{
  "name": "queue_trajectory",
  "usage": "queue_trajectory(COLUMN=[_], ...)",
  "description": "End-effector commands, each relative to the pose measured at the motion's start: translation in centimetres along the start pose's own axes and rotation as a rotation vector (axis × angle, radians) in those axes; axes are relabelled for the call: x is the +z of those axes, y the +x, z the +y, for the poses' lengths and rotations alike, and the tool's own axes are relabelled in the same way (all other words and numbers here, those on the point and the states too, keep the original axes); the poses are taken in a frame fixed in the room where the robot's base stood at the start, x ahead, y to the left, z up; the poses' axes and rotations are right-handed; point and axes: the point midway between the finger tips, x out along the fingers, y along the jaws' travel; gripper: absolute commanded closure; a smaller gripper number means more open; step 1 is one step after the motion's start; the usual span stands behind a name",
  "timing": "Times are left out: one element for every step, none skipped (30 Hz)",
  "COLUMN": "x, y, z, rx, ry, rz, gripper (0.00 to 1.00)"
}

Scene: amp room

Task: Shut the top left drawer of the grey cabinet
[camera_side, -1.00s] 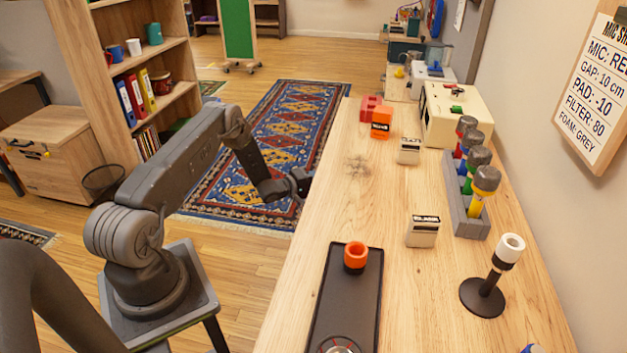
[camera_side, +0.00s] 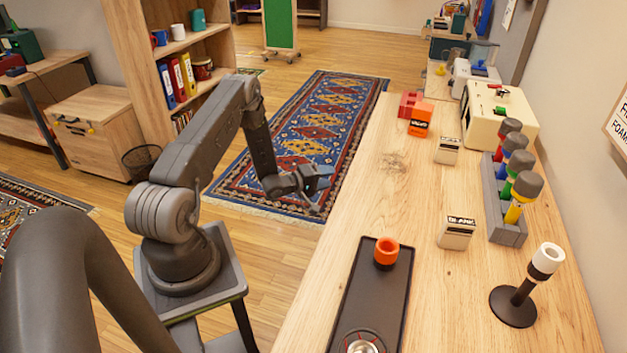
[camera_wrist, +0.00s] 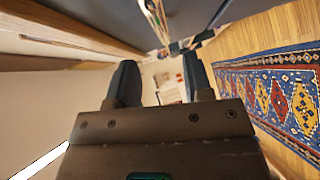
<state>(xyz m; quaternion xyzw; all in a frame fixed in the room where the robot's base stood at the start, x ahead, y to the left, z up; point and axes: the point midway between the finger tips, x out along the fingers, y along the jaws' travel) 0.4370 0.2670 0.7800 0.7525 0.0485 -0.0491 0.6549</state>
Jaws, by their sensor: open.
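I cannot make out a grey cabinet or its top left drawer in either view. My gripper (camera_side: 316,183) hangs over the rug side of the long wooden bench in the side view, near the bench's left edge. In the wrist view my gripper (camera_wrist: 160,80) shows its two dark fingers spread apart with nothing between them. Beyond the fingers there is a pale area with small items, too small to tell.
The wooden bench (camera_side: 390,190) holds a dark tray (camera_side: 345,300) with an orange ring (camera_side: 386,252), a microphone stand (camera_side: 513,306), a rack of microphones (camera_side: 507,229) and orange blocks (camera_side: 421,119). A wooden cabinet (camera_side: 95,130) and bookshelf stand left. The rug (camera_side: 300,130) is clear.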

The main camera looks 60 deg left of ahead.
Motion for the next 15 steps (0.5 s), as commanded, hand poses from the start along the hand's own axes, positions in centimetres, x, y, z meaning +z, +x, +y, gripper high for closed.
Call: queue_trajectory(x=[-0.1, -0.1, -0.1, -0.1, -0.1, -0.1, -0.1, 0.0, -0.1, -0.1, -0.1, 0.0, 0.0, 0.0, 0.0], y=[-1.1, -1.6, -2.3, -2.7, -3.1, -3.6, -3.9, -4.1, -4.4, -4.5, -4.7, -4.8, -4.8, -4.8, -4.8], z=[0.0, 0.0, 0.0, 0.0, 0.0, 0.0, 0.0, 0.0, 0.0, 0.0, 0.1, 0.1, 0.1, 0.1, 0.1], rx=[-0.001, -0.002, 0.0, 0.0, 0.0, 0.0, 0.0, 0.0, 0.001, 0.001, 0.002, 0.002, 0.002, 0.002, 0.002], ry=[-0.001, -0.001, -0.002, -0.001, 0.0, 0.001, 0.001, 0.001, 0.001, 0.001, 0.001, 0.001, 0.001, 0.001, 0.001], rz=[0.003, 0.004, 0.003, 0.002, 0.003, 0.003, 0.001, 0.001, 0.001, 0.001, 0.001, 0.001, 0.0, 0.0, 0.0], gripper=[0.54, 0.54, 0.54, 0.54, 0.54, 0.54, 0.54, 0.54, 0.54, 0.54, 0.54, 0.54, 0.54, 0.54, 0.54])
